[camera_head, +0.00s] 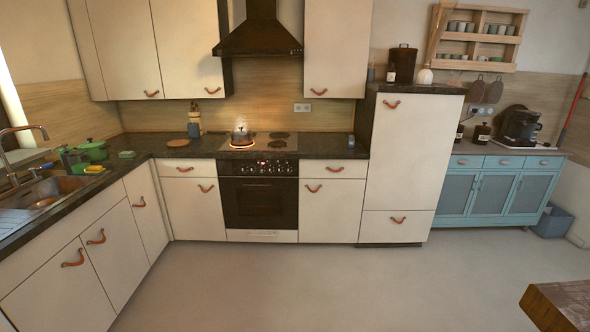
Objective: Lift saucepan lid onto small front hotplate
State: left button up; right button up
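A small dark saucepan (241,138) stands on the left side of the hob (262,147), with an orange glow at its base and steam above it. A lid (241,130) appears to sit on top of the saucepan, but it is too small to make out clearly. Two dark hotplates show bare on the right side of the hob, a front one (277,144) and a back one (279,135). Neither of my grippers is in view.
The oven (259,202) is below the hob. A round wooden board (178,143) lies left of the hob. A wooden table corner (562,304) is at lower right. The floor ahead is clear.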

aim_at(242, 133)
jog(key=i+u, duration=0.1)
jog(key=i, duration=1.55)
jog(key=i+l+u, duration=0.1)
jog(key=i, duration=1.6)
